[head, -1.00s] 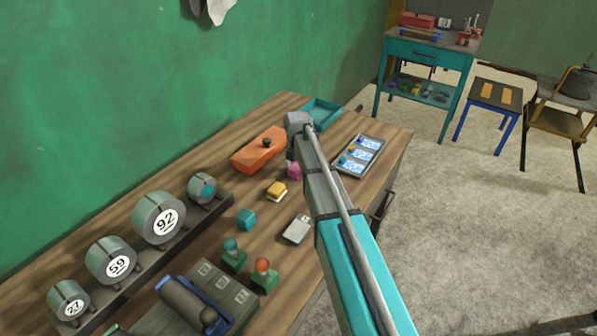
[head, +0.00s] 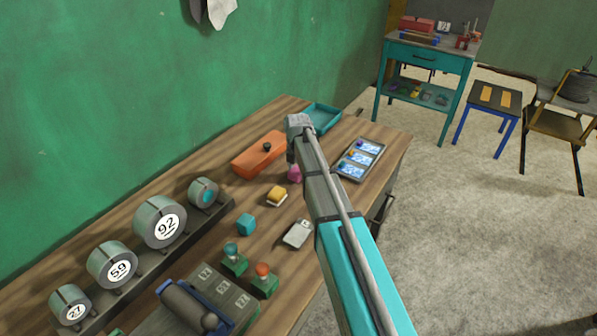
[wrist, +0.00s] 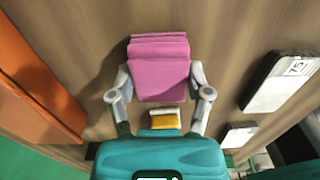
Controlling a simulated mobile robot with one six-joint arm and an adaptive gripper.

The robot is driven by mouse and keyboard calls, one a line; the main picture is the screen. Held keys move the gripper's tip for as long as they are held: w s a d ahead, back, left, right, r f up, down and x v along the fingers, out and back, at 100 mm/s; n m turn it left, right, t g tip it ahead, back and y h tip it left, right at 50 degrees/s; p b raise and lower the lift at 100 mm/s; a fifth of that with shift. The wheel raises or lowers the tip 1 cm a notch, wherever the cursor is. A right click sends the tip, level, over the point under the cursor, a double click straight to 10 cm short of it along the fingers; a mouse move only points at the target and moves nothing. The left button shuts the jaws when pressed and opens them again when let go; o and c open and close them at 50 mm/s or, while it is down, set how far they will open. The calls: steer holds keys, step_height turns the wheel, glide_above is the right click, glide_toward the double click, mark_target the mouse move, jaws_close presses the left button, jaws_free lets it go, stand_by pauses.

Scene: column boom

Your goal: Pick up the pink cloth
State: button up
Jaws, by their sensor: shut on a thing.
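The pink cloth (wrist: 160,75) is a folded block between the two grey fingers of my gripper (wrist: 161,78) in the wrist view. The fingers are shut on its sides. In the head view the cloth (head: 294,173) shows as a small pink patch just below the end of my arm, over the wooden workbench (head: 215,262). My arm hides part of it there. I cannot tell whether the cloth touches the bench top.
An orange box (head: 260,154) with a dark knob lies left of the gripper. A yellow-and-white block (head: 277,196) sits nearer. A grey tray with blue-white panels (head: 361,160) is to the right, and a teal tray (head: 322,118) is behind.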

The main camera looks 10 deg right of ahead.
steer(key=shift+r+p, duration=0.7)
steer(key=shift+r, duration=0.15)
steer(key=s+r+p, duration=1)
steer(key=s, duration=0.4)
steer(key=shift+d+r, duration=0.2)
steer(key=shift+d, duration=0.1)
steer(key=o, duration=0.5)
steer(key=c, duration=0.4)
steer(key=shift+a, duration=0.15)
